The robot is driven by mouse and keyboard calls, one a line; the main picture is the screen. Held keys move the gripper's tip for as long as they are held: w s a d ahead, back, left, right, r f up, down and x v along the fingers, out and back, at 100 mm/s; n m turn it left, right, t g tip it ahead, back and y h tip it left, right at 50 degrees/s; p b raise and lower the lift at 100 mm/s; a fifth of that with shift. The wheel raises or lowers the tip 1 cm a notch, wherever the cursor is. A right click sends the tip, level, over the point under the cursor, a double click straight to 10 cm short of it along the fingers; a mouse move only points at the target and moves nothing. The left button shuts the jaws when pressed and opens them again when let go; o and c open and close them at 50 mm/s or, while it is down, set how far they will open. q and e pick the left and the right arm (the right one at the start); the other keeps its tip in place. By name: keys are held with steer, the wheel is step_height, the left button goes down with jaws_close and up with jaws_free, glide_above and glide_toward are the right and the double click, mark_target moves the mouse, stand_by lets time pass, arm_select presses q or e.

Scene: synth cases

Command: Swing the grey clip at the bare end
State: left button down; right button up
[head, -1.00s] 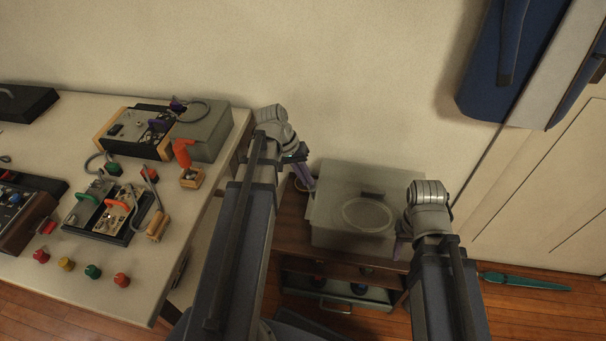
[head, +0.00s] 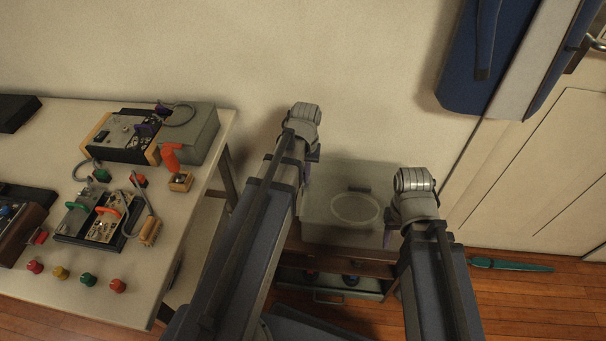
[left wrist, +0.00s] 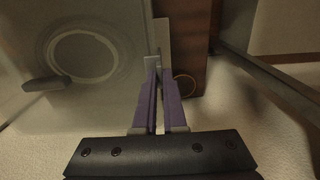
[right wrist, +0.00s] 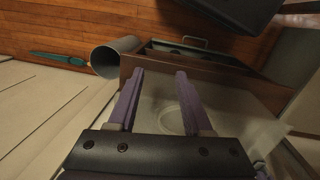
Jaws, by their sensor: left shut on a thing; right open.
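A closed grey case (head: 320,218) with a round ring mark and a dark handle (head: 358,189) lies on a low wooden stand. The left wrist view shows its lid (left wrist: 105,95) and, at its edge, a small light grey clip (left wrist: 152,62). My left gripper (left wrist: 157,72) is shut on the clip, with its purple fingertips at the case's edge. In the head view my left gripper (head: 306,178) is at the case's left end, partly hidden by its arm. My right gripper (right wrist: 160,72) is open and empty over the case's right part.
A white table (head: 150,290) at left holds instrument boxes, coloured knobs and cables. A teal object (head: 510,265) lies on the floor at right.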

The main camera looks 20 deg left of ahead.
arm_select(q)
steer(key=shift+s, duration=0.1)
steer(key=c, duration=1)
jaws_free()
steer(key=shift+r, duration=0.1)
step_height(320, 180, up, 8)
steer(key=p, duration=0.8)
steer(key=shift+d, duration=0.1)
steer(key=shift+f, duration=0.2)
